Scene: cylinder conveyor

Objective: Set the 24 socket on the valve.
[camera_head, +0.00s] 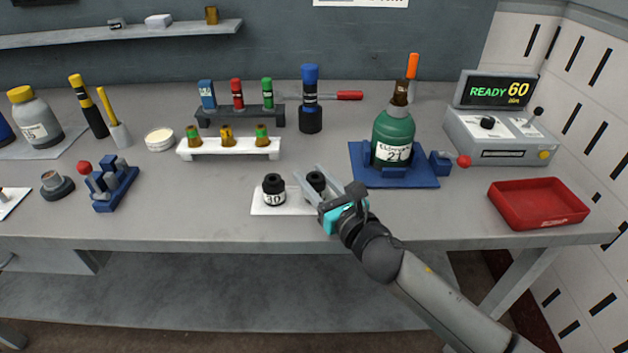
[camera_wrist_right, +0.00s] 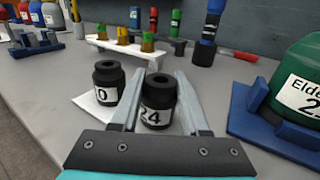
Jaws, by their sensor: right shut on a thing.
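The 24 socket (camera_wrist_right: 158,98) is a black stepped cylinder with a white label, upright on a white mat (camera_head: 285,208). In the head view it is partly hidden by my right gripper (camera_head: 313,180). My right gripper is shut on the 24 socket, one finger on each side of it. The green cylinder (camera_head: 393,135), labelled 21, stands upright in a blue holder (camera_head: 358,166) to the right; a brown valve (camera_head: 401,93) tops it. My left gripper is not in view.
The 30 socket (camera_head: 274,190) stands on the same mat, just left of my gripper. A white rack (camera_head: 230,152) with several brown valves is behind. A blue clamp with a red knob (camera_head: 463,162) adjoins the holder. A red tray (camera_head: 540,205) lies at the right.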

